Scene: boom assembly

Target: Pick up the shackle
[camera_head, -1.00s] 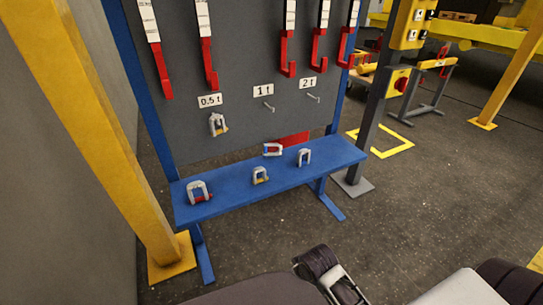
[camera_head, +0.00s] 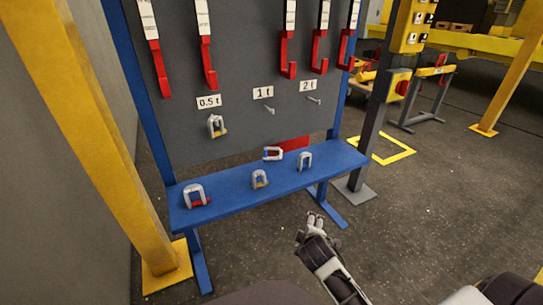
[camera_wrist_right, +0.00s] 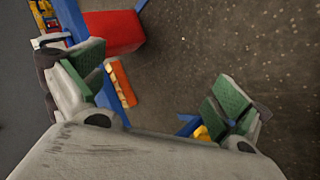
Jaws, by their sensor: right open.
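Several grey shackles show in the head view. One with a red pin (camera_head: 195,194) stands at the left end of the blue bench (camera_head: 230,203). A smaller one with a yellowish pin (camera_head: 260,179) stands mid-bench. Another shackle (camera_head: 304,161) stands towards the right, and one (camera_head: 272,153) sits near the back edge. One more shackle (camera_head: 216,126) hangs under the 0.5 t label. Which one the task means cannot be told. My right gripper (camera_head: 315,221) is in front of the bench, apart from the shackles. Its green-padded fingers are open and empty in the right wrist view (camera_wrist_right: 160,85).
The grey panel (camera_head: 250,60) carries red hooks and pegs under the 1 t and 2 t labels. A yellow post (camera_head: 90,110) stands left of the bench and a dark post (camera_head: 365,130) right. Floor in front is clear. The right wrist view shows a red block (camera_wrist_right: 113,32).

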